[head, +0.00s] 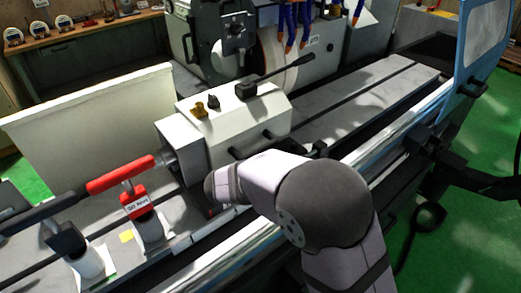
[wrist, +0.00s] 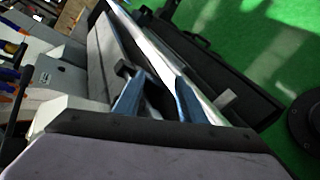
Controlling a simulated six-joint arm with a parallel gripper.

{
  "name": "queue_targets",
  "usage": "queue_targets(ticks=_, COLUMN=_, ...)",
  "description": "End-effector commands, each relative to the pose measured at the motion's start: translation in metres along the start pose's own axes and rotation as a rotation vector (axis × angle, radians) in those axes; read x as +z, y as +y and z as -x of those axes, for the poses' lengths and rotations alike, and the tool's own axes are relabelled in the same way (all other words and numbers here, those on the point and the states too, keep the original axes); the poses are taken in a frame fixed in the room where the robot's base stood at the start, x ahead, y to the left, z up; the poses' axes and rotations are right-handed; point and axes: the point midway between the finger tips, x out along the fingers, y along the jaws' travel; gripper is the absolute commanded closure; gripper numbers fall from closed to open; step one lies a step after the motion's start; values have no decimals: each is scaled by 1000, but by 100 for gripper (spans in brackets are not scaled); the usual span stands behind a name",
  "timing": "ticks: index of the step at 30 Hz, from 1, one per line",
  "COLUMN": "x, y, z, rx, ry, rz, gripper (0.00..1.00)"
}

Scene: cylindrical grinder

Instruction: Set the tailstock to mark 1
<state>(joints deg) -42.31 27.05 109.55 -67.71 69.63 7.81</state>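A white block-shaped housing (head: 235,130), which looks like the tailstock, sits on the long machine bed in the head view. It has a black lever (head: 275,75) on top, a dark handle on its front side and a short spindle at its left end. My arm stands in front of it and hides its lower front edge. My gripper (wrist: 160,78) shows in the wrist view with two blue fingers apart and nothing clearly held; the head view hides its fingers. No mark 1 is readable.
A red lever on a labelled post (head: 137,207) and a black lever post (head: 66,238) stand left of the housing. The grinding wheel (head: 278,52) is behind it. The bed's grey top (head: 370,90) is clear to the right. A blue-framed guard (head: 485,45) stands far right.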

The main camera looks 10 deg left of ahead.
Motion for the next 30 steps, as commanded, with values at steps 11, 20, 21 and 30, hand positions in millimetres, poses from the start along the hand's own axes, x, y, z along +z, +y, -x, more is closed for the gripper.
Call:
queue_targets(ticks=11, x=-111, y=49, z=77, rx=440, ry=139, rz=86, gripper=63)
queue_targets(ticks=20, x=-116, y=55, z=78, rx=461, ry=147, rz=86, gripper=63)
queue_targets(ticks=21, x=-116, y=56, z=75, rx=461, ry=147, rz=87, gripper=63)
queue_targets(ticks=30, x=-121, y=73, z=42, rx=458, ry=145, rz=88, gripper=63)
